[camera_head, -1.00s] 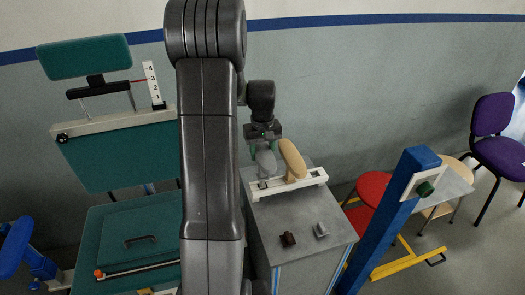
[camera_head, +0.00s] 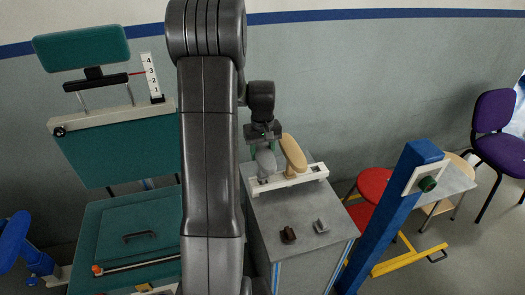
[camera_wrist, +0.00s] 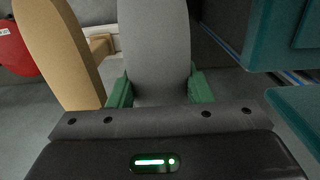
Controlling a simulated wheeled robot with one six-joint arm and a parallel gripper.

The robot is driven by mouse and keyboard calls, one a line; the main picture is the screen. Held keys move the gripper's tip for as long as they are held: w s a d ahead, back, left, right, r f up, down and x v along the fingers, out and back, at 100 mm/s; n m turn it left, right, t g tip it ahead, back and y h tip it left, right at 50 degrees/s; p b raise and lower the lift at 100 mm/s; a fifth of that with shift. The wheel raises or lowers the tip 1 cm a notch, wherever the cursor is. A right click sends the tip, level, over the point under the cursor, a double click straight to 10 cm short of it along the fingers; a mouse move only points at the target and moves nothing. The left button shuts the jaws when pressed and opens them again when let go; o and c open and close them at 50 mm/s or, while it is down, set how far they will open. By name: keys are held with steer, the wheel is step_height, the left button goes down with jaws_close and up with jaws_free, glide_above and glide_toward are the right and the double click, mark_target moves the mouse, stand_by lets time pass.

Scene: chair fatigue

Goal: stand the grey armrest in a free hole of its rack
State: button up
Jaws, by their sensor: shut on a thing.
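The grey armrest (camera_head: 266,163) is upright between the green fingertips of my gripper (camera_head: 263,147), which is shut on it. In the head view its lower end is at the left end of the white rack (camera_head: 305,179); I cannot tell whether it is inside a hole. The tan armrest (camera_head: 293,153) stands in the rack just to the right, leaning slightly. In the wrist view the grey armrest (camera_wrist: 155,50) fills the middle between the green fingers, and the tan armrest (camera_wrist: 60,55) is close on the left. The holes are not clearly visible now.
The rack sits on a grey cabinet (camera_head: 300,212), with a dark brown part (camera_head: 288,235) and a light grey part (camera_head: 321,226) in front.

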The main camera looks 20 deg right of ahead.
steer(key=shift+f+b, duration=0.7)
steer(key=shift+f, duration=0.4)
steer(key=o, duration=1)
step_height(320, 180, up, 14)
steer(key=shift+b, duration=0.35)
steer(key=shift+f, duration=0.15)
step_height(320, 180, down, 14)
steer(key=shift+r+p, duration=0.1)
steer(key=shift+p, duration=0.3)
steer(key=shift+r, duration=0.3)
steer(key=shift+r, duration=0.15)
